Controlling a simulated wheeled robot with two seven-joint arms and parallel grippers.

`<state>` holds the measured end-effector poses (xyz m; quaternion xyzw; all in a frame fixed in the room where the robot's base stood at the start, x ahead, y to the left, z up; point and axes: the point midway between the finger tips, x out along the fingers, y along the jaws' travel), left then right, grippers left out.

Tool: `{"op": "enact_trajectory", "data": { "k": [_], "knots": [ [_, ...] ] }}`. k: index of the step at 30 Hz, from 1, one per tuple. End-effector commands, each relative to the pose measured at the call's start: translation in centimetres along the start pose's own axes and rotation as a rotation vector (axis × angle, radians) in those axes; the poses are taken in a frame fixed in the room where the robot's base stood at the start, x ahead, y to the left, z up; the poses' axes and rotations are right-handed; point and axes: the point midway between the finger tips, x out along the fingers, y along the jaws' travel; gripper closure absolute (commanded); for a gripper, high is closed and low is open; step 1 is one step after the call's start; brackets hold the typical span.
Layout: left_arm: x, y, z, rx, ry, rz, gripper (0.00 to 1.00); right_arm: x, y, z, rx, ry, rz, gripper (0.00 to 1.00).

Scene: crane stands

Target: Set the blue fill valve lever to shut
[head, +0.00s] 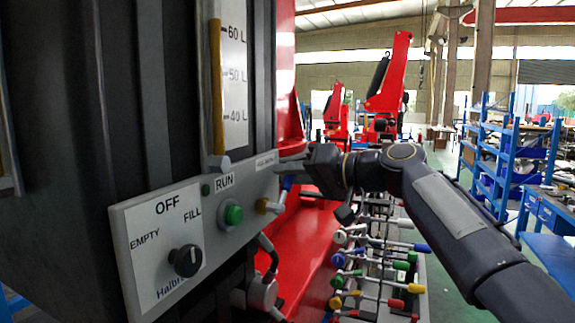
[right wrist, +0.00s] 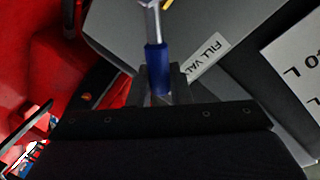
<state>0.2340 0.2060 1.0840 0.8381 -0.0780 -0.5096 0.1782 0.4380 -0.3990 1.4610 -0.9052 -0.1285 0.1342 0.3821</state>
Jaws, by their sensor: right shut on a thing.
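The blue fill valve lever (right wrist: 156,60) has a blue grip on a silver shank. In the right wrist view it sits between the two fingers of my right gripper (right wrist: 161,88), which is shut on the blue grip. In the head view the gripper (head: 284,170) is at the right end of the grey control panel, and a bit of the blue lever (head: 287,184) shows just below the fingers. A brass valve part (head: 268,206) is below it. The FILL VALVE label (right wrist: 207,57) is beside the lever, partly covered. My left gripper is out of view.
The grey panel (head: 122,228) carries a black selector knob (head: 187,260) and a green RUN button (head: 233,215). A level gauge (head: 234,70) stands above. A bank of coloured-tip levers (head: 375,270) lies below my right arm. Red crane parts (head: 310,240) are close behind.

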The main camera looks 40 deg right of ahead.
Motion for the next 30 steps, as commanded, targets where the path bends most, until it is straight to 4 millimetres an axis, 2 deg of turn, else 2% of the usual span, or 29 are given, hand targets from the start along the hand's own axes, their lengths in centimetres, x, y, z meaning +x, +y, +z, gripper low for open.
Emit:
{"op": "enact_trajectory", "data": {
  "k": [18,30],
  "knots": [
    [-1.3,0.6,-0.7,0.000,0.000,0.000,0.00,0.8,3.9,1.0,0.540,-0.105,0.001,1.00],
    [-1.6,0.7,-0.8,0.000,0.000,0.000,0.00,1.0,5.0,1.9,0.714,-0.140,0.002,1.00]
  ]
}}
